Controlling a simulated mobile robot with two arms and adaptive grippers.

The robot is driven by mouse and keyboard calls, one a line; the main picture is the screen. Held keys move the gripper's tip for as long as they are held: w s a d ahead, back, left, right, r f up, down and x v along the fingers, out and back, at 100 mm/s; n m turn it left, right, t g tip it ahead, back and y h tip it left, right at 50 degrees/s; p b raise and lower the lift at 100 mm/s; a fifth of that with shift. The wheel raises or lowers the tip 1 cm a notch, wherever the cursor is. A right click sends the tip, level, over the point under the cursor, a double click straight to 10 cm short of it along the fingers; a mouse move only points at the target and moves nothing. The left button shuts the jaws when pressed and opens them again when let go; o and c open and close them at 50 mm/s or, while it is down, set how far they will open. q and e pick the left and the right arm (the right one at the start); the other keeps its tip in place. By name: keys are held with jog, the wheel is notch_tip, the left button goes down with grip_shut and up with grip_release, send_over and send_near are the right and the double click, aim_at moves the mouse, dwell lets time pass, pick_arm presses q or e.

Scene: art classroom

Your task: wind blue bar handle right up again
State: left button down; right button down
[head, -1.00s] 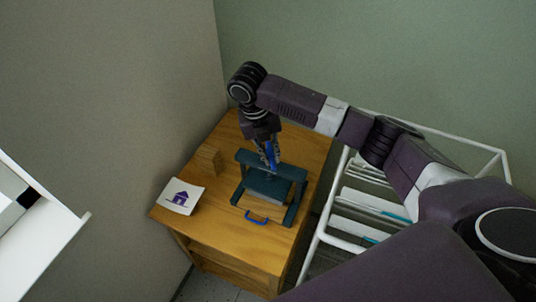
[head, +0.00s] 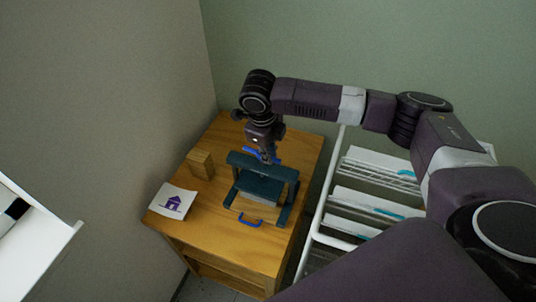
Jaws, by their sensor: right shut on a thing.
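A dark teal press (head: 263,180) stands on a wooden cabinet. A blue bar handle (head: 251,150) shows at the top of the press, lying roughly level, partly hidden by my gripper. My right gripper (head: 268,157) comes down from above and is shut on the blue bar handle; its fingertips are partly hidden behind the press's top beam. A second blue handle (head: 250,220), U-shaped, lies low at the front of the press. My left gripper is not in view.
A white card with a purple house (head: 173,202) and a wooden block (head: 201,163) are on the wooden cabinet (head: 205,235) left of the press. A white rack (head: 322,205) with sheets stands close on the right. Walls are behind and left.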

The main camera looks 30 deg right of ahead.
jog(key=shift+w+d+r+n, duration=0.2)
jog(key=shift+w+n, duration=0.05)
jog(key=shift+n, duration=0.35)
jog(key=c, duration=2.2)
grip_release()
jog(key=shift+o, duration=1.1)
jog(key=shift+f, duration=0.15)
jog(key=shift+s, duration=0.1)
notch_tip(320, 180, up, 12)
jog(key=s+a, duration=0.1)
jog(key=shift+s+a, duration=0.25)
jog(key=shift+a, duration=0.15)
jog(key=shift+f, duration=0.15)
